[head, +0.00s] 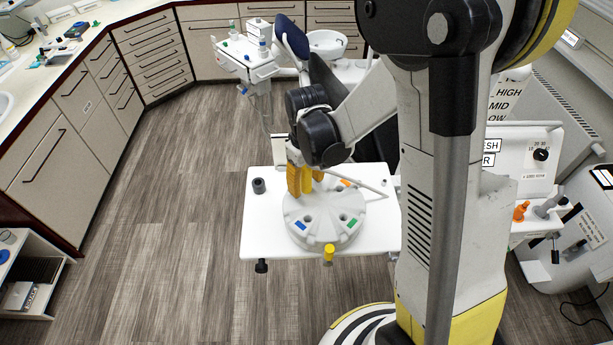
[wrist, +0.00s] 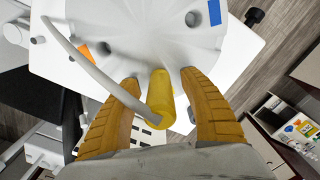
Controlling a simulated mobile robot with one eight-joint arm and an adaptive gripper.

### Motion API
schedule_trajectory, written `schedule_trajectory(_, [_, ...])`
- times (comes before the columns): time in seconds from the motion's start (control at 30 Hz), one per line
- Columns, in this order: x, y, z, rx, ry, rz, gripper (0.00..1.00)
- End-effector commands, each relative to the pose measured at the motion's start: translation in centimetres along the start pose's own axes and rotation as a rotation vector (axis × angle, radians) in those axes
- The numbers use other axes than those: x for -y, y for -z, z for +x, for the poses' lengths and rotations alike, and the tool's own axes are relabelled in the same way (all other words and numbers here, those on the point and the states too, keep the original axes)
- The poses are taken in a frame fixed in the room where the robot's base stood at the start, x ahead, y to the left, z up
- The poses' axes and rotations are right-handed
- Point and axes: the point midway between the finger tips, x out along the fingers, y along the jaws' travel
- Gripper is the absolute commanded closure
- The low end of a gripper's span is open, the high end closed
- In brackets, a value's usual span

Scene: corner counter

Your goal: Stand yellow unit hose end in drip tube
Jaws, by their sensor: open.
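The yellow hose end (wrist: 160,98) is a yellow cylinder between the two fingers of my gripper (wrist: 160,112) in the wrist view. The fingers are open, with a gap visible on each side of it. In the head view it shows as a yellow piece (head: 307,182) between the fingers of my gripper (head: 305,180), at the rear left of the round grey unit. A thin grey hose (wrist: 85,68) curves across to its near end; the join is unclear. A short dark upright tube (head: 258,186), apparently the drip tube, stands at the left of the white table, apart from my gripper.
The round grey unit (head: 326,231) has holes and blue, green and orange marks. It sits on the white table (head: 262,235). A dental chair and cabinets stand behind. Floor at left is clear.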

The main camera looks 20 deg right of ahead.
Motion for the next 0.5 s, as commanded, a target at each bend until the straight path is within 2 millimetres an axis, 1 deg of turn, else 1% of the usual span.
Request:
schedule_trajectory(0.17, [0.0, -0.01, -0.01, 0.0, 0.0, 0.0, 0.48])
schedule_trajectory(0.2, [0.0, -0.01, -0.01, 0.0, 0.0, 0.0, 0.5])
schedule_trajectory(0.27, [0.0, -0.01, -0.02, 0.0, 0.0, 0.0, 0.68])
schedule_trajectory(0.3, [0.0, -0.01, -0.02, 0.0, 0.0, 0.0, 0.8])
schedule_trajectory(0.37, [0.0, -0.01, -0.02, 0.0, 0.0, 0.0, 0.99])
schedule_trajectory(0.5, [0.0, -0.01, -0.02, 0.0, 0.0, 0.0, 1.0])
